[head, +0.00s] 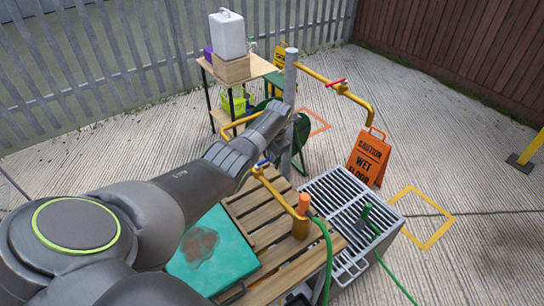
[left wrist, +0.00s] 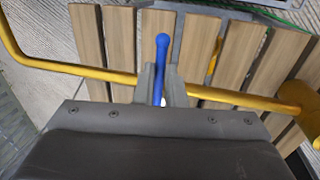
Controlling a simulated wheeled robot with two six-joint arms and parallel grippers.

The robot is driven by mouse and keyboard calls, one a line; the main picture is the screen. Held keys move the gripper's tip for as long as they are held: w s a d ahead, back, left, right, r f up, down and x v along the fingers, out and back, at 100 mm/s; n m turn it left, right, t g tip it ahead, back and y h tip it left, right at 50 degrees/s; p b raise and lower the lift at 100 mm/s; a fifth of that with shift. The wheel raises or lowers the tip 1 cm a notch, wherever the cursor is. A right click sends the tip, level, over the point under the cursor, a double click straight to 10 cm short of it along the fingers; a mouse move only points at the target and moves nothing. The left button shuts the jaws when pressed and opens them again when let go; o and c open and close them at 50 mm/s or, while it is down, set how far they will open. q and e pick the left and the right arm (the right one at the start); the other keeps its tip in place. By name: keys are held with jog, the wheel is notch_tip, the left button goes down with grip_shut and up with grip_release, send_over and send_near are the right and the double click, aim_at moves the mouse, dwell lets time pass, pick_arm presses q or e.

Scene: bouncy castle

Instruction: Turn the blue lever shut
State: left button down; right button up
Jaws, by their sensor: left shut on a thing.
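The blue lever (left wrist: 162,50) stands between the two fingers of my left gripper (left wrist: 161,84) in the left wrist view. Its rounded end sticks out past the fingertips. The fingers are shut on its shaft. The lever lies crosswise to the yellow pipe (left wrist: 75,68), which passes behind the fingers. In the head view a small part of the blue lever (head: 262,163) shows on the yellow pipe (head: 277,183), just below my left wrist. The fingers are hidden there. My right gripper is not in view.
A red lever (head: 336,82) sits on another yellow pipe. Below are a slatted wooden bench (head: 246,211), a teal case (head: 228,262), a metal grate (head: 327,215) and green hoses. An orange wet-floor sign (head: 369,158) stands at the right. The concrete beyond is mostly open.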

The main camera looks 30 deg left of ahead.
pick_arm(q)
jog(key=shift+a, duration=0.1)
dwell(0.4)
jog(key=c, duration=1.5)
grip_release()
jog(key=shift+r, duration=0.45)
jog(key=d+r, duration=0.1)
jog(key=r, duration=0.4)
jog(key=d+r, duration=0.1)
jog(key=r, duration=0.4)
jog(key=s+d+r, duration=0.1)
jog(key=r, duration=0.5)
jog(key=shift+s+d+r, duration=0.1)
